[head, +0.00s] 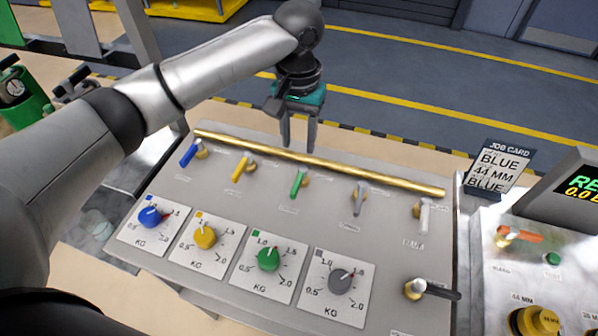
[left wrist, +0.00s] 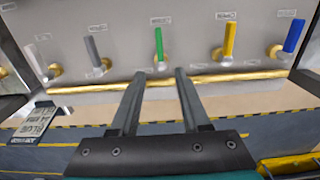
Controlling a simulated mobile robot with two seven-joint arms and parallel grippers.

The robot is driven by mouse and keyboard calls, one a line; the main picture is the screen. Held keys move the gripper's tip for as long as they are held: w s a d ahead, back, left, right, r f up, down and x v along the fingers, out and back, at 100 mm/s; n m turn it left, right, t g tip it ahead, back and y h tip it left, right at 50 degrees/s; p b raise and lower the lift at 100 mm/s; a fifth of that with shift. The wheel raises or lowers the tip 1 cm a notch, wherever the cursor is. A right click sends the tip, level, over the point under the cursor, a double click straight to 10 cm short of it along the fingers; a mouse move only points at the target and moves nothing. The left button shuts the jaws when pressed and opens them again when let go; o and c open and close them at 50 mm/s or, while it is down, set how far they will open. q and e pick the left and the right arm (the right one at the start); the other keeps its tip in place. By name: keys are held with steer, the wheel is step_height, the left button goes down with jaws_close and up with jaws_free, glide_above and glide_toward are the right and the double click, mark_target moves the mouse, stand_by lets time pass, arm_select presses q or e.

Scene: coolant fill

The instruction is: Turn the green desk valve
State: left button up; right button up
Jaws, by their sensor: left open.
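The green desk valve (head: 298,182) is a green lever on a brass fitting on the sloped grey desk panel, between the yellow and grey levers. It also shows in the left wrist view (left wrist: 159,46), upright in that picture, just beyond and between my fingertips. My left gripper (head: 299,146) is open and empty over the far edge of the panel, by the brass rail (head: 320,162). In the left wrist view its fingers (left wrist: 157,72) stand apart and do not touch the green lever. My right gripper is not in view.
The panel also has a blue lever (head: 188,155), a yellow lever (head: 240,169), a grey lever (head: 359,198) and a white lever (head: 424,215). Below are blue, yellow, green (head: 268,258) and grey dials. A job card (head: 497,167) stands at right, by a display (head: 575,205).

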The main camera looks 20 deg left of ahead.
mark_target(299, 178)
arm_select(q)
step_height(299, 178, down, 11)
steer(key=shift+f+b, duration=0.15)
steer(key=shift+b, duration=0.4)
steer(key=shift+c, duration=0.3)
jaws_close()
steer(key=shift+w, duration=0.1)
stand_by(0.7)
